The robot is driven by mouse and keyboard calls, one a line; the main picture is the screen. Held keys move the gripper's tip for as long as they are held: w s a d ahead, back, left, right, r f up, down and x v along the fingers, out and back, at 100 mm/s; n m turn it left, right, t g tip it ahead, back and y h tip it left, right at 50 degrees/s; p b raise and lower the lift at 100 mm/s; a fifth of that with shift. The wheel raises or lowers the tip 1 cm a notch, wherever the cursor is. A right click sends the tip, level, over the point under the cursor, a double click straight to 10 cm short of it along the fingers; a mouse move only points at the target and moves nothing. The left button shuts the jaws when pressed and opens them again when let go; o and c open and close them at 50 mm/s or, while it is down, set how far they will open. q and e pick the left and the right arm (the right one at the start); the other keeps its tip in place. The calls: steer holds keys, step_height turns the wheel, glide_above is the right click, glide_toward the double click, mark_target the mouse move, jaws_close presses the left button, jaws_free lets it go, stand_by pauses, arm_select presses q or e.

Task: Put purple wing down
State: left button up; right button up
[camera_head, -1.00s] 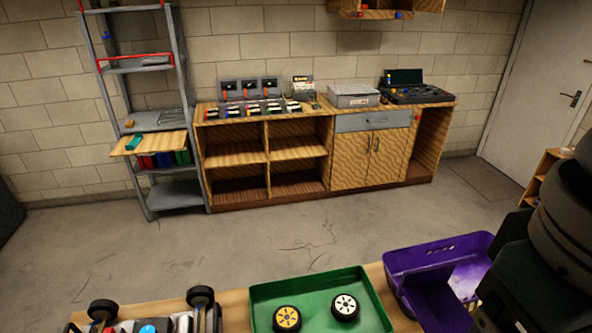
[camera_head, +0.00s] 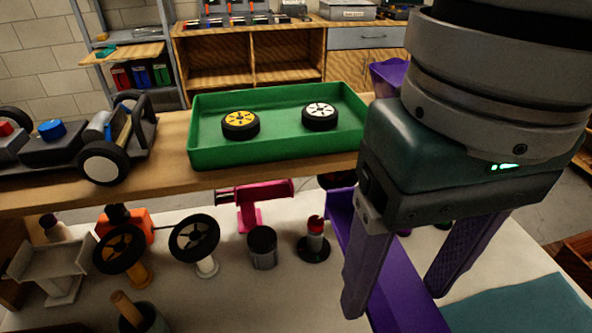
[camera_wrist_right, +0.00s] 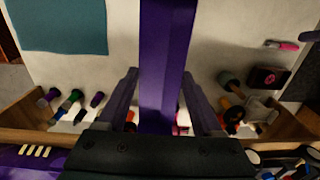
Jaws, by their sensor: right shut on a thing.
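The purple wing (camera_head: 392,275) is a long flat bar with an upright end plate. It lies between the fingers of my right gripper (camera_head: 395,298), which is shut on it over the pale lower surface (camera_head: 285,300). In the right wrist view the wing (camera_wrist_right: 167,50) runs up the picture between the fingers of my right gripper (camera_wrist_right: 160,82). Whether the wing touches the surface below I cannot tell. My left gripper is not in view.
A pink wing (camera_head: 250,215), a white wing (camera_head: 62,270), wheels on stands (camera_head: 195,240) and a dark cup (camera_head: 262,245) stand on the lower surface. Above are a green tray (camera_head: 285,150) with two wheels and the car (camera_head: 75,150). A teal mat (camera_head: 525,308) lies right.

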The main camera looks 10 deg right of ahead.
arm_select(q)
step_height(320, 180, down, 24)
steer(key=b, duration=2.1)
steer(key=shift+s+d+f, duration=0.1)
arm_select(e)
steer(key=f, duration=1.1)
steer(key=a+f, duration=0.1)
steer(key=f, duration=1)
steer(key=a+f, duration=0.1)
steer(key=f, duration=1)
steer(key=shift+w+a+f, duration=0.2)
steer(key=shift+w+f, duration=0.1)
steer(key=shift+f, duration=0.1)
steer(key=shift+r, duration=0.1)
steer(key=o, duration=1.3)
steer(key=shift+o, duration=0.2)
